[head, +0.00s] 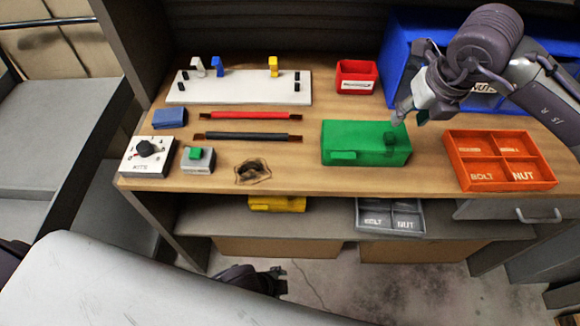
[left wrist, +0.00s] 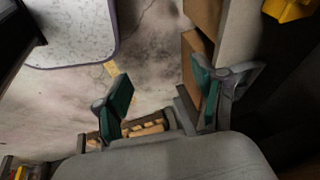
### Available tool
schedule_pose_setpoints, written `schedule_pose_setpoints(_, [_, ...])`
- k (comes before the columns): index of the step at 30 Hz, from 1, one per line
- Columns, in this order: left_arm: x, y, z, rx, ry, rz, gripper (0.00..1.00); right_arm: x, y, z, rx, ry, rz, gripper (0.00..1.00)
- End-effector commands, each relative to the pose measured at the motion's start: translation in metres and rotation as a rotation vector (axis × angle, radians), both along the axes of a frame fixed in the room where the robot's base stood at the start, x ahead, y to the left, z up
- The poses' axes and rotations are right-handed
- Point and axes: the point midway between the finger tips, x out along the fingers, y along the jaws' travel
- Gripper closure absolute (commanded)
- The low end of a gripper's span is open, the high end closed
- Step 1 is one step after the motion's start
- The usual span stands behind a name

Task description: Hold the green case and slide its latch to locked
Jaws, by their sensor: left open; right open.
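The green case (head: 360,143) lies on the wooden bench top, right of the middle in the head view. A small raised green block shows at its front left and a dark green knob at its right end; I cannot tell which is the latch. My right gripper (head: 402,114) is open just above the case's back right part, pointing down and left; I cannot tell whether it touches. My left gripper (left wrist: 165,95) is open and empty in the left wrist view, over the floor beside the bench. The case does not show there.
An orange tray (head: 455,165) stands right of the case. A red bin (head: 357,62) and a blue bin (head: 396,50) stand behind. Bare wood surrounds the case's left side.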

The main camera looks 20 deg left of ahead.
Motion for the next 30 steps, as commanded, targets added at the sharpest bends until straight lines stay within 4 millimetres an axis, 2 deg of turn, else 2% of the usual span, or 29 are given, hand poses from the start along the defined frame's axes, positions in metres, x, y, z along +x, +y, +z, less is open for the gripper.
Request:
schedule_pose_setpoints(1, [0.018,-0.008,0.02,-0.013,-0.092,-0.061,0.3,0.0,0.0,0.0,0.0,0.0,0.0,0.58])
schedule_pose_setpoints(4, [0.054,-0.017,0.057,-0.005,-0.294,-0.188,0.3,0.0,0.0,0.0,0.0,0.0,0.0,0.58])
schedule_pose_setpoints(8, [0.099,-0.02,0.115,0.071,-0.588,-0.347,0.3,0.0,0.0,0.0,0.0,0.0,0.0,0.58])
schedule_pose_setpoints(9, [0.111,-0.019,0.135,0.111,-0.681,-0.392,0.3,0.0,0.0,0.0,0.0,0.0,0.0,0.58])
schedule_pose_setpoints(12, [0.136,-0.012,0.183,0.239,-0.893,-0.491,0.3,0.0,0.0,0.0,0.0,0.0,0.0,0.58])
schedule_pose_setpoints(15, [0.153,-0.002,0.225,0.383,-1.061,-0.564,0.3,0.0,0.0,0.0,0.0,0.0,0.0,0.58])
schedule_pose_setpoints(18, [0.162,0.009,0.255,0.518,-1.172,-0.618,0.3,0.0,0.0,0.0,0.0,0.0,0.0,0.58])
schedule_pose_setpoints(21, [0.166,0.018,0.273,0.626,-1.235,-0.656,0.3,0.0,0.0,0.0,0.0,0.0,0.0,0.58])
schedule_pose_setpoints(24, [0.17,0.021,0.281,0.683,-1.261,-0.675,0.3,0.0,0.0,0.0,0.0,0.0,0.0,0.58])
schedule_pose_setpoints(30, [0.192,0.016,0.279,0.697,-1.269,-0.679,0.3,0.0,0.0,0.0,0.0,0.0,0.0,0.58])
